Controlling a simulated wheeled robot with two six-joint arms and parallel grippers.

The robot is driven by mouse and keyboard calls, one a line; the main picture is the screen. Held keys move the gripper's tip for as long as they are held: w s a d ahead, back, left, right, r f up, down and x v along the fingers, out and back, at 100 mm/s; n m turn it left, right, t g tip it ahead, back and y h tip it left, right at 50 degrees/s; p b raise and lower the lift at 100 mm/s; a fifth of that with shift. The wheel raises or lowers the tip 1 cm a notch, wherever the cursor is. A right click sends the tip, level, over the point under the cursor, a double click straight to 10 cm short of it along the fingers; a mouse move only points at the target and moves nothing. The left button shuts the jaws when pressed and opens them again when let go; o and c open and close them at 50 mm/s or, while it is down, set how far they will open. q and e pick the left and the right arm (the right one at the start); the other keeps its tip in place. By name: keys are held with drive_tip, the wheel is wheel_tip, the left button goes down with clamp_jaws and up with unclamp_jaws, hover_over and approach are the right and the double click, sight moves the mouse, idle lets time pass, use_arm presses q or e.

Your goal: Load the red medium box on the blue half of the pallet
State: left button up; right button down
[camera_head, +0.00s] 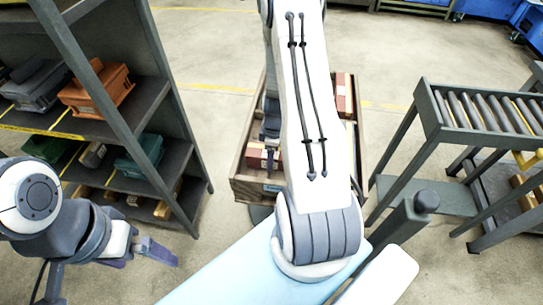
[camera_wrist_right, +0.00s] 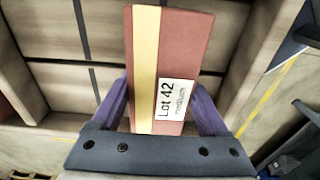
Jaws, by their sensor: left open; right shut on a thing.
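My right gripper (camera_wrist_right: 160,112) is shut on a red box (camera_wrist_right: 188,45) with a yellow stripe and a white "Lot 42" label, in the right wrist view. Behind the box are the bare slats and walls of a wooden container (camera_wrist_right: 80,75); I cannot tell whether the box touches them. In the head view the wooden container (camera_head: 238,186) stands on the floor, largely hidden by my right arm. Red boxes (camera_head: 262,155) show at its left and at its right (camera_head: 345,95). No blue half is clearly seen. My left gripper (camera_head: 150,250) is open and empty, near the shelf.
A dark shelf rack (camera_head: 150,95) at the left holds an orange bin (camera_head: 98,88), a grey bin (camera_head: 38,85) and green bins (camera_head: 140,155). A roller conveyor frame (camera_head: 435,130) stands at the right. Open floor lies beyond the container.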

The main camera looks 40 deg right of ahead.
drive_tip(key=shift+f, duration=0.1)
unclamp_jaws()
drive_tip(key=shift+r, duration=0.4)
drive_tip(key=r, duration=0.7)
drive_tip(key=r+p, duration=0.1)
drive_tip(key=r, duration=0.3)
drive_tip(key=shift+s+d+r, duration=0.2)
drive_tip(key=shift+s+r, duration=0.05)
drive_tip(key=shift+s, duration=0.05)
